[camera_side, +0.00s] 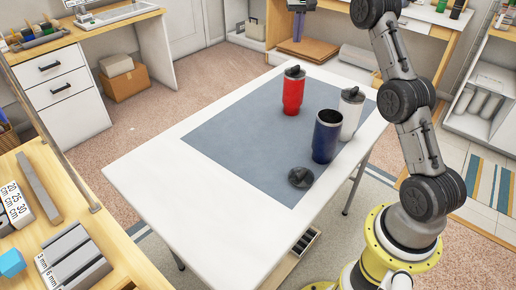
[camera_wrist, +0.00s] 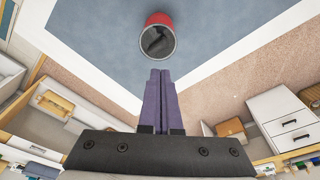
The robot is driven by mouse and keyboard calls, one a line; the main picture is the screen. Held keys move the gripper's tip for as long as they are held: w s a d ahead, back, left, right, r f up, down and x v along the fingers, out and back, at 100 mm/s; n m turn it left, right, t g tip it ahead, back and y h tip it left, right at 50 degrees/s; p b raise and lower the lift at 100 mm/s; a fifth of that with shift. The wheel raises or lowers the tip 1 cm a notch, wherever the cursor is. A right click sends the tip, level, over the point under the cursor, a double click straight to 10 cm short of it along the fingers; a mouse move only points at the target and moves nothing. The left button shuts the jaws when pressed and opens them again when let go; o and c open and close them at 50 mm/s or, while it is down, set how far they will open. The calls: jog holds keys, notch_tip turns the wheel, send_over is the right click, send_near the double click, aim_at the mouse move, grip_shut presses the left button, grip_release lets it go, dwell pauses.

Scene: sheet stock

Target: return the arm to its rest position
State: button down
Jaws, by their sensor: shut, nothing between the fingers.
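My gripper (camera_side: 298,27) is at the top of the side view, above the far end of the white table. In the wrist view my gripper (camera_wrist: 158,76) shows two purple fingers pressed together with nothing between them. A red tumbler (camera_side: 293,91) with a black lid stands upright on the grey-blue mat (camera_side: 235,135), below my gripper and apart from it. The red tumbler also shows from above in the wrist view (camera_wrist: 148,22), beyond the fingertips.
A dark blue open tumbler (camera_side: 326,140) and a white lidded tumbler (camera_side: 350,108) stand close together on the mat's right side. A black lid (camera_side: 300,177) lies near the mat's front edge. The left part of the white table (camera_side: 150,180) is clear.

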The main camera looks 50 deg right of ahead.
jog(key=s+a+r+n+t, duration=0.1)
jog(key=s+a+r, duration=0.3)
jog(key=a+r, duration=0.4)
jog(key=s+a+r+n+t, duration=0.2)
jog(key=s+a+r, duration=0.2)
jog(key=a+r, duration=0.35)
jog(key=s+a+r+n, duration=0.1)
jog(key=s+a+r, duration=0.1)
jog(key=s+a, duration=0.5)
jog(key=s+a+f+n+t, duration=0.1)
jog(key=s+a+f, duration=0.15)
jog(key=s, duration=0.35)
jog(key=s+a+f+n, duration=0.2)
jog(key=s+f, duration=0.1)
jog(key=s, duration=0.3)
jog(key=s+a+f+n, duration=0.1)
jog(key=s+f, duration=0.3)
jog(key=f, duration=0.3)
jog(key=s+a+f+n+y, duration=0.1)
jog(key=s+f, duration=0.3)
jog(key=f, duration=0.2)
jog(key=shift+s+f, duration=0.15)
jog(key=shift+f, duration=0.25)
